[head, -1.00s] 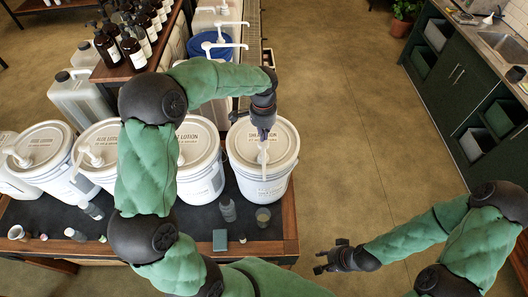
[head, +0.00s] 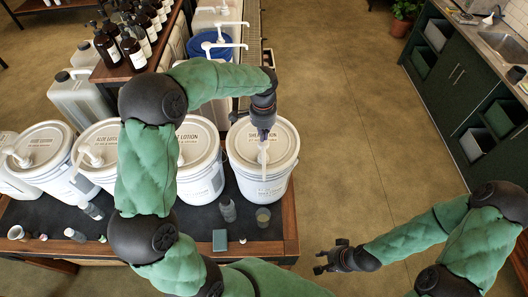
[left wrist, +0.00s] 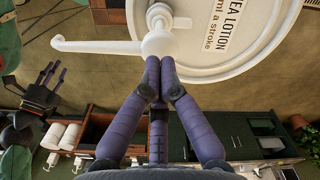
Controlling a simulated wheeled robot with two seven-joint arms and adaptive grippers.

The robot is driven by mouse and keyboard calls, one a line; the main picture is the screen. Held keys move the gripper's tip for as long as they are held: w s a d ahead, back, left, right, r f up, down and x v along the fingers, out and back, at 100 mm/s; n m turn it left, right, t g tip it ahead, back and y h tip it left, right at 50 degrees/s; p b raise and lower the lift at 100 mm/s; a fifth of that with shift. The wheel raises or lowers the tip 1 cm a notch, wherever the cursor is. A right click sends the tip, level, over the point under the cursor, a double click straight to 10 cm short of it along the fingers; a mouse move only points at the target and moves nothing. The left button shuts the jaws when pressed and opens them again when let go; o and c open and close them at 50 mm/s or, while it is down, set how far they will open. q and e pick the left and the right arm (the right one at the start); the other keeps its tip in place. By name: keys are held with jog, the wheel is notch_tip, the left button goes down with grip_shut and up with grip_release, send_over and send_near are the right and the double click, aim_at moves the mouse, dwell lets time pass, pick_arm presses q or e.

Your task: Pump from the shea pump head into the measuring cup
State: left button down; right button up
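The shea bucket (head: 262,185) is white, with a lid reading "SHEA LOTION", and stands at the right end of the row. Its white shea pump head (head: 263,158) has a spout toward the table's front edge; the pump head also shows in the left wrist view (left wrist: 158,42). My left gripper (head: 263,136) is above the pump head, fingers together, with its tips (left wrist: 160,68) at the head's top. Contact is hard to tell. A small clear cup (head: 263,216), apparently the measuring cup, stands in front of the bucket, below the spout. My right gripper (head: 318,262) is open and empty off the table's right.
A grey bottle (head: 228,210) and a green box (head: 220,240) stand left of the cup. More lotion buckets (head: 200,165) line up to the left. The dark table (head: 290,225) ends just right of the shea bucket. Open floor lies beyond.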

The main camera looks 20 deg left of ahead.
aim_at(263, 144)
pick_arm(q)
jog(key=shift+s+f+b, duration=0.1)
jog(key=shift+f+b, duration=1.9)
jog(key=shift+f, duration=1.15)
jog(key=shift+r, duration=0.1)
jog(key=shift+r+p, duration=0.4)
jog(key=shift+r, duration=0.05)
jog(key=shift+r+p, duration=1.35)
jog(key=shift+r, duration=0.85)
jog(key=shift+f, duration=0.15)
